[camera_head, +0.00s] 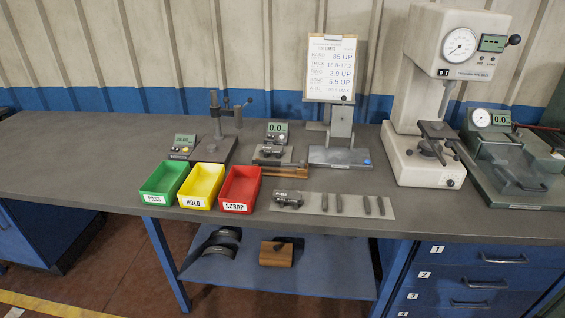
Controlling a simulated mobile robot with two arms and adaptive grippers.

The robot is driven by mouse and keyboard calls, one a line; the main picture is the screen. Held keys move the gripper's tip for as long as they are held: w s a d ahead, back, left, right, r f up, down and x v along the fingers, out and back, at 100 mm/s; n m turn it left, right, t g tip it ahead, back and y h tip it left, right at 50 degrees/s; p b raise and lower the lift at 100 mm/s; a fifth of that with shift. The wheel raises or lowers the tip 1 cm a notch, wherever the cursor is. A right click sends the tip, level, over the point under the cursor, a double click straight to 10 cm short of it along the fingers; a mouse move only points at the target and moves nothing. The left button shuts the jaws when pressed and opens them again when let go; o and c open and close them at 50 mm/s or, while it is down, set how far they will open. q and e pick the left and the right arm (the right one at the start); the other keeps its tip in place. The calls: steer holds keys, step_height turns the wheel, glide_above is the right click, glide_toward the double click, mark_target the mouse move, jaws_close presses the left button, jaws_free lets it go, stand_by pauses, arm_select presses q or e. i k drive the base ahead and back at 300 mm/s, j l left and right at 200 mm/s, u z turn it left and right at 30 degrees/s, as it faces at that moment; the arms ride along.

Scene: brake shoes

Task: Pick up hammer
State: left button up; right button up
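I cannot make out a clear hammer in the head view. On the blue lower shelf (330,277) a brown wooden block (275,256) has a small dark piece on its top; I cannot tell whether that piece is part of a hammer. Neither of my grippers is in view.
Green (160,183), yellow (202,187) and red (240,190) bins stand at the grey bench's (90,150) front. A grey mat (355,207) holds several dark pieces. Gauges and a tester (430,160) stand behind and right. Curved shoes (220,243) lie on the shelf. The bench's left is clear.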

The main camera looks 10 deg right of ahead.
mark_target(301, 164)
steer(key=i+l+u, duration=0.15)
steer(key=l+u, duration=0.2)
steer(key=l, duration=0.15)
steer(key=l+u, duration=0.75)
steer(key=l, duration=0.25)
